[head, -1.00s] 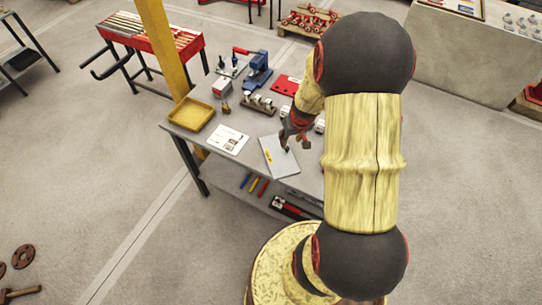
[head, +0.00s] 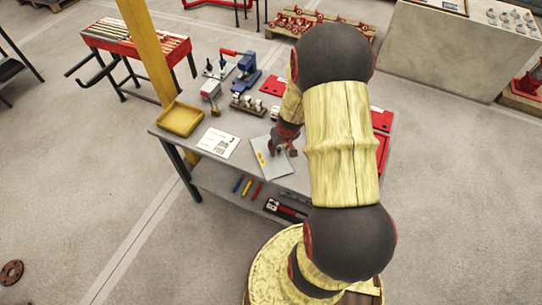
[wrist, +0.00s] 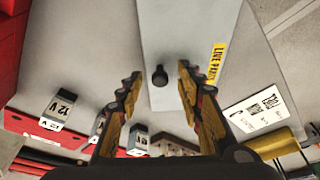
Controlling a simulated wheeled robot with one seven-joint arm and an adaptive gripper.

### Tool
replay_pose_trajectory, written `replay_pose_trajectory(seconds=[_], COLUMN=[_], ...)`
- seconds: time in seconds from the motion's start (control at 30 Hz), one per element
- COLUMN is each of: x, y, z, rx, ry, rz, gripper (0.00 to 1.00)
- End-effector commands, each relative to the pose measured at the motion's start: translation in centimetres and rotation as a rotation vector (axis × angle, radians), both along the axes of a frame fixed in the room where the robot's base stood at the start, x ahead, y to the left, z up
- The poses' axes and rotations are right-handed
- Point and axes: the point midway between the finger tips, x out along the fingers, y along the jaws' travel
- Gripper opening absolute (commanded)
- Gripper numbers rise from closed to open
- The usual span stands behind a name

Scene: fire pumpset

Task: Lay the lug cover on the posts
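The lug cover looks to be the flat light-grey plate (head: 268,163) with a yellow strip, lying on the workbench. In the wrist view the plate (wrist: 185,28) carries a "LIVE PARTS" label and a black knob (wrist: 160,75). My gripper (head: 285,150) is over the plate. In the wrist view my gripper (wrist: 156,73) is open, with its fingers on either side of the knob and gaps between. It holds nothing. I cannot pick out the posts for certain. White-fronted blocks marked 12 V (wrist: 58,108) stand on the bench.
The workbench (head: 165,132) also bears a yellow tray (head: 180,119), a printed sheet (head: 218,142), a blue press (head: 247,76), a row of small blocks (head: 248,104) and red panels (head: 382,120). A yellow column (head: 150,45) stands at its back left. My arm hides part of the bench.

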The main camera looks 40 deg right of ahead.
Motion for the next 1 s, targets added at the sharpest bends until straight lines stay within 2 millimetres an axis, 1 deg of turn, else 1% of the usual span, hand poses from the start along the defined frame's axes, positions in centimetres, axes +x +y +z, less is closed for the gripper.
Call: replay_pose_trajectory(seconds=[0.07, 0.6, 1.0], x=[-0.02, -0.04, -0.01], y=[0.01, 0.02, -0.01], z=[0.0, 0.0, 0.03], rx=[0.0, 0.0, 0.0], ry=[0.0, 0.001, 0.0], rz=[0.0, 0.0, 0.0], gripper=[0.31, 0.0, 0.0])
